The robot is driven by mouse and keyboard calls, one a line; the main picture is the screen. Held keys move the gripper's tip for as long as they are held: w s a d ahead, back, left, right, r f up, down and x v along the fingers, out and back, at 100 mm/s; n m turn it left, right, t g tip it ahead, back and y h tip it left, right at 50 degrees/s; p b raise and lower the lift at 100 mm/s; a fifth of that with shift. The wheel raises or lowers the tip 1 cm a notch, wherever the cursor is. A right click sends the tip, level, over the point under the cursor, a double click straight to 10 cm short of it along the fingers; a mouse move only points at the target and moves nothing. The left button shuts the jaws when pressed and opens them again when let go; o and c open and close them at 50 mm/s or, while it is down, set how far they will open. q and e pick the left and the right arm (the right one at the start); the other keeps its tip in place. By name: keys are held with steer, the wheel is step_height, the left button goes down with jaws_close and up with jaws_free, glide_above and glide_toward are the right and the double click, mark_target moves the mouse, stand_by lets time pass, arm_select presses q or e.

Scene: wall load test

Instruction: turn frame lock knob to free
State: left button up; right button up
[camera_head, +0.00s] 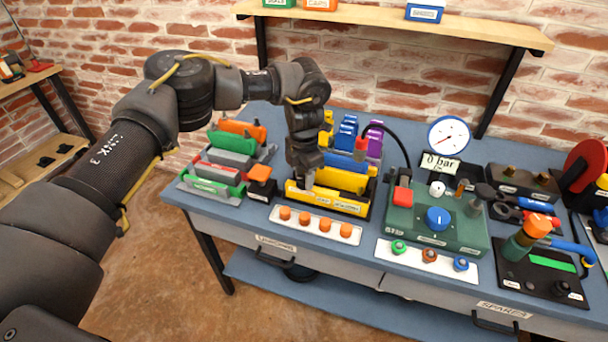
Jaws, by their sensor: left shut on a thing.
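My left arm comes in from the left and reaches over the bench. The gripper is shut on a small part there, taken as the frame lock knob. The fingers hide most of that part, so its turn position cannot be read. My right gripper is not in view.
Left of the gripper stand an orange-topped black block (260,182) and a rack of coloured bars (216,171). A strip of orange buttons (313,224) lies in front. To the right are a green box with a blue knob (437,219) and a gauge (448,136).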

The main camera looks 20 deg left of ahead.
arm_select(q)
steer(key=n+p, duration=0.1)
steer(key=n, duration=0.3)
steer(key=n+p, duration=0.1)
steer(key=n, duration=0.3)
steer(key=shift+r, duration=0.15)
steer(key=n+p, duration=0.3)
steer(key=n, duration=0.2)
steer(key=shift+n+p, duration=0.8)
steer(key=shift+n, duration=0.9)
steer(key=o, duration=1)
